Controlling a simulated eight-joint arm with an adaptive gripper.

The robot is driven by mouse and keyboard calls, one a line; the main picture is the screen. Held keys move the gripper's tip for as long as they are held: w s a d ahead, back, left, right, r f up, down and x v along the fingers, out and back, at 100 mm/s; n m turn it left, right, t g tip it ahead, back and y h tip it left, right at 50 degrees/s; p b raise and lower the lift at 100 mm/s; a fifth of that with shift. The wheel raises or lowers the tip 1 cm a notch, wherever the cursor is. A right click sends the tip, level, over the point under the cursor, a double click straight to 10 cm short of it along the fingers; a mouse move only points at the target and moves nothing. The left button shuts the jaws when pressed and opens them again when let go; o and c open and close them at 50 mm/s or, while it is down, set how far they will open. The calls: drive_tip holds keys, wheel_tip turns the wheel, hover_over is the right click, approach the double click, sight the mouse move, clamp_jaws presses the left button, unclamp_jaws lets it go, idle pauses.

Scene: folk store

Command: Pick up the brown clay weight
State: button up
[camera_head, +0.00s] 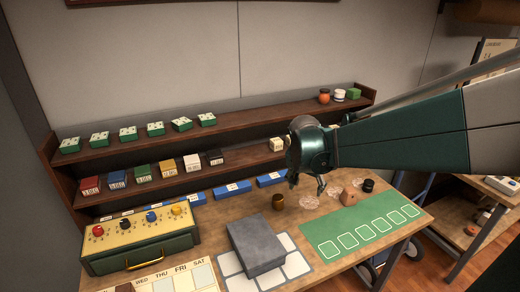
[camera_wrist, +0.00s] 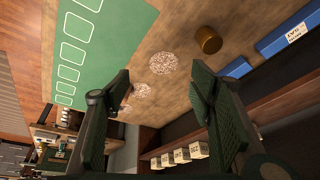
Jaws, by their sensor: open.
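A tan-brown clay lump (camera_head: 347,198), which looks like the clay weight, stands on the wooden table beside the green mat. A darker brown cylinder (camera_head: 278,201) stands further left; it also shows in the wrist view (camera_wrist: 208,40). My gripper (camera_head: 308,185) hangs above the table between these two, apart from both. In the wrist view my gripper (camera_wrist: 162,80) is open, with nothing between its fingers. The clay lump is not clear there; the left finger may hide it.
Pale round patches (camera_head: 309,202) lie on the table near a small black pot (camera_head: 368,186). A green mat (camera_head: 325,240) with outlined cards lies in front. A grey block (camera_head: 255,247) stands left of it. Shelves with boxes (camera_head: 145,173) rise behind.

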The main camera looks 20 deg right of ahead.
drive_tip(key=w+d+f+m+g+p, duration=0.25)
drive_tip(key=d+m+p, duration=0.2)
drive_tip(key=d, duration=0.85)
drive_tip(key=m+g+h+p, duration=0.1)
drive_tip(key=m+p, duration=0.2)
drive_tip(key=m, duration=0.1)
hover_over(349, 190)
drive_tip(key=a, duration=0.2)
drive_tip(key=f, duration=0.5)
drive_tip(key=shift+w+d+f, duration=0.2)
drive_tip(key=shift+w, duration=0.05)
drive_tip(key=shift+f, duration=0.15)
drive_tip(key=shift+x, duration=1.15)
drive_tip(key=shift+f, duration=0.1)
drive_tip(key=shift+b+x, duration=0.35)
drive_tip(key=shift+x, duration=2.2)
drive_tip(key=shift+s+a, duration=0.15)
drive_tip(key=shift+a, duration=0.05)
